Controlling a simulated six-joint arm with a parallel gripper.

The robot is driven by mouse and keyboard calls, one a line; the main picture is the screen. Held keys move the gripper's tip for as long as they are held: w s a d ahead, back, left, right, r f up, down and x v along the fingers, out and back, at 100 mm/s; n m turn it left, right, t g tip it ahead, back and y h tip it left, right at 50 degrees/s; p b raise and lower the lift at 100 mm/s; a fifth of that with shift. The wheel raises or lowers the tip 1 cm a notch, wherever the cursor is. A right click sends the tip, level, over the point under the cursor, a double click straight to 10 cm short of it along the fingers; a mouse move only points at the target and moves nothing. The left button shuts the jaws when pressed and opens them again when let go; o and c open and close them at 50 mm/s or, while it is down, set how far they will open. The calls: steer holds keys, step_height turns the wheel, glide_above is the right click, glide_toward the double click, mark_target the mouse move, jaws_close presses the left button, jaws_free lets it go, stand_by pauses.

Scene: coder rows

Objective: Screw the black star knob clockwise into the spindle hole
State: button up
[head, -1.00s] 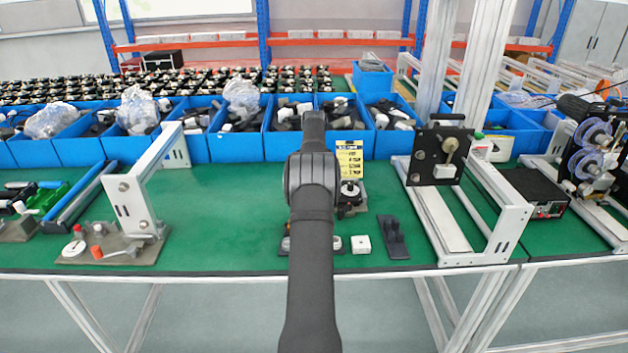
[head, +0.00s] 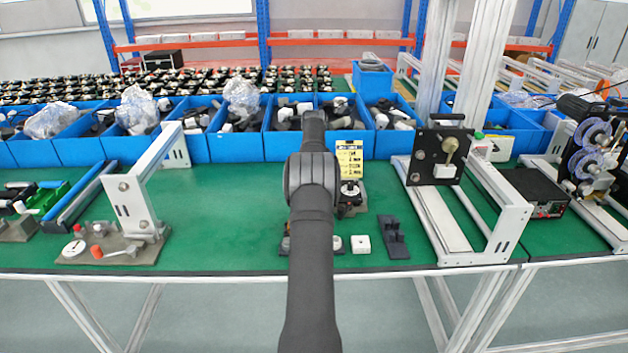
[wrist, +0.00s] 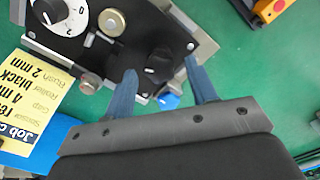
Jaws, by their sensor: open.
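A black knob (wrist: 160,64) with a pale mark on it stands on a black plate (wrist: 118,55) in the wrist view. I cannot tell its exact outline or how deep it sits, and no bare spindle hole shows clearly. My gripper (wrist: 160,72) is open, its two blue fingertips on either side of the knob, with visible gaps. In the head view my arm hides most of this fixture (head: 350,196), and my fingertips do not show there.
A brass knob (wrist: 112,22) and a white dial (wrist: 62,14) share the plate. A yellow job card (wrist: 40,88) lies beside it. A blue part (wrist: 168,101) sits by the near plate edge. A white block (head: 360,244) and a black holder (head: 393,238) stand at the bench front.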

steer(key=n, duration=0.7)
steer(key=shift+n, duration=0.3)
steer(key=c, duration=1.1)
steer(key=m, duration=1.1)
steer(key=shift+m, duration=0.3)
jaws_close()
steer(key=shift+m, duration=0.5)
